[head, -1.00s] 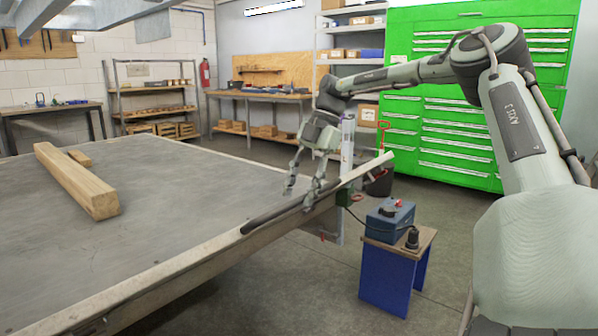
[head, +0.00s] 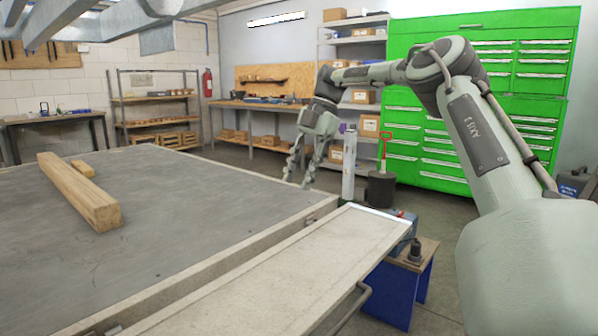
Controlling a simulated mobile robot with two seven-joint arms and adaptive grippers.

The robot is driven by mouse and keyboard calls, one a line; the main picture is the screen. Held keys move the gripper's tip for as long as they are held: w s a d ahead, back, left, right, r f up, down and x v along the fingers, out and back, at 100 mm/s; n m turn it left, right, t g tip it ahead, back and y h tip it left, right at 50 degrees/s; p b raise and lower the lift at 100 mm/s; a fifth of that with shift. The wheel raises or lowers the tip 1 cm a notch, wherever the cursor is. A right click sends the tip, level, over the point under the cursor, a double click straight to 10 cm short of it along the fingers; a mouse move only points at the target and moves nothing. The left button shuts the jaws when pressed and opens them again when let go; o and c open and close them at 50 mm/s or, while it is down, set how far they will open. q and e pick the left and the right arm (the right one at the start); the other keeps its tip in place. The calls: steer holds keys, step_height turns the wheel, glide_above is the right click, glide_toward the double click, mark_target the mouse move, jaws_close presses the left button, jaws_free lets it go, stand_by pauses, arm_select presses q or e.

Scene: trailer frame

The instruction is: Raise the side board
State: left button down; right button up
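The side board (head: 270,275) is a long pale panel along the right edge of the trailer bed (head: 200,215). It leans outward, its broad inner face showing, with a gap line between it and the bed's rim. A dark bar handle (head: 350,307) shows at its outer edge, partly cut off by the frame. My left gripper is out of view.
A wooden beam (head: 80,190) and a small block (head: 82,168) lie on the bed. A pale post (head: 349,165) stands near the far corner. A blue stool (head: 400,290) with a device stands right of the board. Green cabinets (head: 430,150) are behind.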

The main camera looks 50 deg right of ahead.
steer(key=shift+w+d+r, duration=0.15)
steer(key=shift+r, duration=0.25)
stand_by(0.5)
